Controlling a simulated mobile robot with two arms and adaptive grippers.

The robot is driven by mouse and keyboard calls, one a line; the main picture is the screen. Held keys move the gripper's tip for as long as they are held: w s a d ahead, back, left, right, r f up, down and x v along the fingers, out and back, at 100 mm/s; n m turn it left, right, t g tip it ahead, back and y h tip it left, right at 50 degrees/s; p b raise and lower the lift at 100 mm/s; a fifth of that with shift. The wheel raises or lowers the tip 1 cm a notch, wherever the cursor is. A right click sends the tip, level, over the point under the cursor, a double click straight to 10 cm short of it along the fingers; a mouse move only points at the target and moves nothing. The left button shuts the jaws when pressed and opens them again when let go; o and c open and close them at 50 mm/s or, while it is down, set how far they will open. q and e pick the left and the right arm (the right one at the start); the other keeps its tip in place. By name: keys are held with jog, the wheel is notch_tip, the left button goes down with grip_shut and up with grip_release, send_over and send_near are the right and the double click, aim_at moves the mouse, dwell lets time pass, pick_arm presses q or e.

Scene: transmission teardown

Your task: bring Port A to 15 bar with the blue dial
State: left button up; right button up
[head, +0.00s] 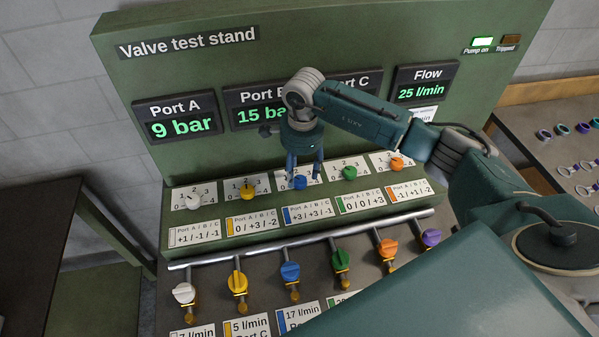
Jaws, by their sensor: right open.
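The green valve test stand (190,70) carries a Port A display (180,118) that reads 9 bar. The blue dial (300,183) is the middle one of the upper dial row, and its card (306,212) reads +3 / +3 / -1 for Port A / B / C. My right gripper (304,173) points down at the blue dial with its fingers apart, one to each side of the dial's top. I cannot tell whether they touch it. The gripper and arm hide part of the dial's scale and the Port C reading. My left gripper is not in view.
White (193,202), yellow (247,192), green (349,173) and orange (397,163) dials flank the blue one. Several coloured valve knobs stand along a pipe (215,258) in front. Port B (262,110) shows 15; Flow (420,90) reads 25 l/min. The Pump on lamp (482,42) is lit.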

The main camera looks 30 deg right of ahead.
aim_at(299, 180)
jog(key=f, duration=0.3)
jog(key=shift+w+f+p, duration=0.25)
jog(key=shift+f+p, duration=0.05)
jog(key=shift+p, duration=0.1)
jog(key=shift+c, duration=1.4)
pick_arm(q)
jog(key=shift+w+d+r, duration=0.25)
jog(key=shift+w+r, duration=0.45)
pick_arm(e)
jog(key=c, duration=0.8)
